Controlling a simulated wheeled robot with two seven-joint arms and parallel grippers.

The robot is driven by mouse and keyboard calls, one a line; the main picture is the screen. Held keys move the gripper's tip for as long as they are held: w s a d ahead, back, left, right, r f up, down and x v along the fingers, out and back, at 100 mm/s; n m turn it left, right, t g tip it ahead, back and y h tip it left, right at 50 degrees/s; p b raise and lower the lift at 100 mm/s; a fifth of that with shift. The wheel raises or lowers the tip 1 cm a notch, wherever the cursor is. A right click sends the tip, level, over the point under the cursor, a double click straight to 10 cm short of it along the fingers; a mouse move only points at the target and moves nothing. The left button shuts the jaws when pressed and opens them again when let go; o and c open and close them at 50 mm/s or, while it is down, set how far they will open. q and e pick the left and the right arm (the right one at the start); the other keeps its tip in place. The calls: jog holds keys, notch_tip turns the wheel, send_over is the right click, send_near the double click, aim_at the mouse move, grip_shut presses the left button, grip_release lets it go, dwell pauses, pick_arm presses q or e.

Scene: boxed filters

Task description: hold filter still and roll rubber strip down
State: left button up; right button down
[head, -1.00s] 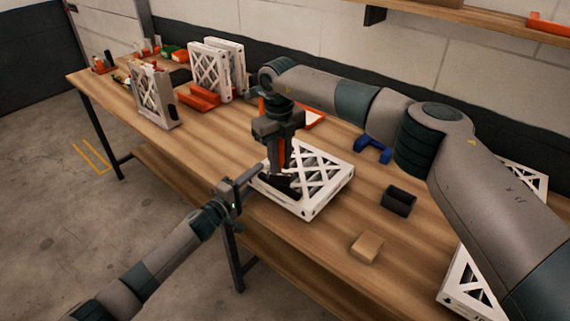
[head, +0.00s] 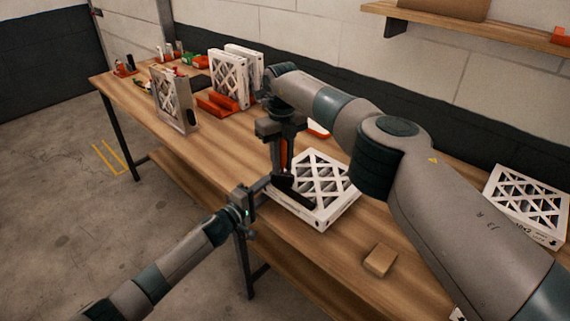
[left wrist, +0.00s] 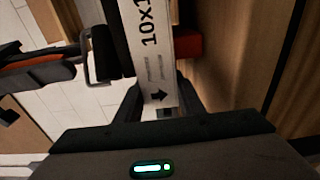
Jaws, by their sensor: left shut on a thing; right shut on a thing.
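A white-framed filter with a lattice face (head: 335,200) lies flat on the workbench. My left gripper (head: 262,187) is shut on its left edge. In the left wrist view the left fingers (left wrist: 162,108) sit either side of the filter's white printed edge (left wrist: 158,55), marked with an arrow. My right gripper (head: 284,172) points down over the filter's left part, shut on a black tool with an orange part, probably a roller (head: 296,190). The tool's dark lower end is at or just above the filter's near-left border. A rubber strip cannot be told apart from it.
A small tan block (head: 380,260) lies at the bench's front. Another filter (head: 525,205) lies at the right. Upright filters (head: 232,75) and a red-orange holder (head: 218,104) stand farther left. My right arm hides much of the bench behind the filter.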

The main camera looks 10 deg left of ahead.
jog(key=shift+a, duration=0.3)
jog(key=shift+d, duration=0.15)
jog(key=shift+s+d, duration=0.2)
jog(key=shift+d, duration=0.25)
jog(key=shift+s+d, duration=0.65)
jog(key=shift+d, duration=0.15)
jog(key=shift+s+d, duration=0.6)
jog(key=shift+d, duration=0.2)
notch_tip(320, 180, up, 8)
jog(key=shift+a, duration=0.15)
pick_arm(q)
jog(key=o, duration=1.2)
pick_arm(e)
jog(key=shift+w, duration=0.1)
